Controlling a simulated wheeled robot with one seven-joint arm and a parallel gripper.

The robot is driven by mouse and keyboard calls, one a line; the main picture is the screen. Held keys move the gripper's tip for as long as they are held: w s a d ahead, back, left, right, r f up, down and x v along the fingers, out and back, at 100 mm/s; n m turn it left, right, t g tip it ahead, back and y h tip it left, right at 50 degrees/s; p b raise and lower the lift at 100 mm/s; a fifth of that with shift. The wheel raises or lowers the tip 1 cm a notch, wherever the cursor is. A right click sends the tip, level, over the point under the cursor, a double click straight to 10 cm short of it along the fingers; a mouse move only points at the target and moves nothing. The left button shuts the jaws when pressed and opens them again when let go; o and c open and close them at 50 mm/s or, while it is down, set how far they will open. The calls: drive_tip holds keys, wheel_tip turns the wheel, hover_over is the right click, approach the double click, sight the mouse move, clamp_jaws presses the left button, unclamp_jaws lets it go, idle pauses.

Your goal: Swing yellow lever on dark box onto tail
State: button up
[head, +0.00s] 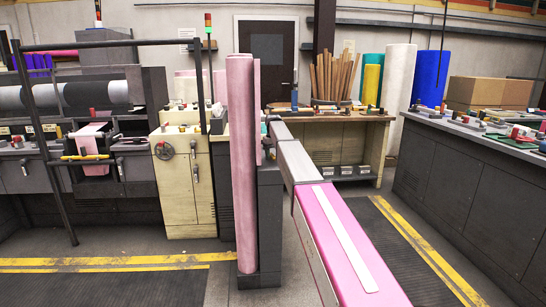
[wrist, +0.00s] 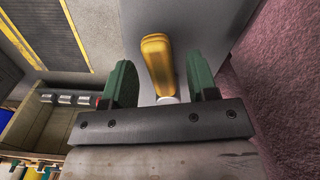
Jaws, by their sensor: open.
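The yellow lever (wrist: 157,62) shows in the wrist view, with a pale round base at its lower end. My gripper (wrist: 159,68) is open, with one green finger on each side of the lever. A gap shows between the lever and each finger, so I see no grip on it. A grey surface of the dark box (wrist: 212,25) lies behind the lever. In the head view the dark box (head: 270,230) stands upright beside a tall pink roll (head: 241,170). The lever and my fingers cannot be made out in the head view.
The pink roll's fuzzy side (wrist: 285,75) is close on the right in the wrist view. A wooden bench (head: 345,130) with rolls and tubes stands behind. A cream cabinet (head: 185,190) is to the left and a dark counter (head: 470,190) to the right. Yellow stripes mark the floor.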

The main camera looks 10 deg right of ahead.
sight(273, 155)
wheel_tip(273, 155, up, 10)
idle(0.4)
